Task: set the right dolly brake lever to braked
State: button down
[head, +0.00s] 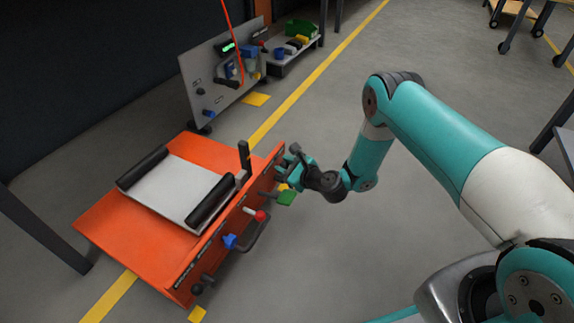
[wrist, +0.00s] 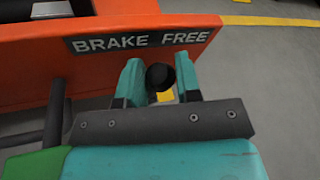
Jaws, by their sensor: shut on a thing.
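The orange dolly (head: 110,225) stands on the floor at the left in the head view. Its side panel carries a dark label reading "BRAKE FREE" (wrist: 143,40) in the wrist view. A black round lever knob (wrist: 160,76) sits below the label, under the gap between the two words. My gripper (wrist: 160,88) has its teal fingers on either side of this knob and is shut on it. In the head view my gripper (head: 297,160) is at the far right end of the dolly's panel, where the lever is mostly hidden.
Along the same panel are a green part (head: 286,198), a red knob (head: 260,215), a blue knob (head: 229,240) and a black knob (head: 196,289). A grey panel cart (head: 205,85) stands behind. The floor right of the dolly is clear.

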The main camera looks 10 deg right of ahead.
jog(key=c, duration=1.1)
grip_release()
jog(key=shift+d+f, duration=0.15)
jog(key=p+v, duration=0.1)
jog(key=v, duration=0.1)
jog(key=p+v, duration=0.3)
jog(key=v, duration=0.1)
jog(key=shift+s+r, duration=0.15)
jog(key=shift+r, duration=0.2)
jog(key=p, duration=1.8)
send_near(287, 165)
jog(key=v, duration=0.6)
jog(key=shift+s+d+f+p, duration=0.15)
jog(key=shift+s+d+p, duration=0.05)
jog(key=shift+s+p, duration=0.25)
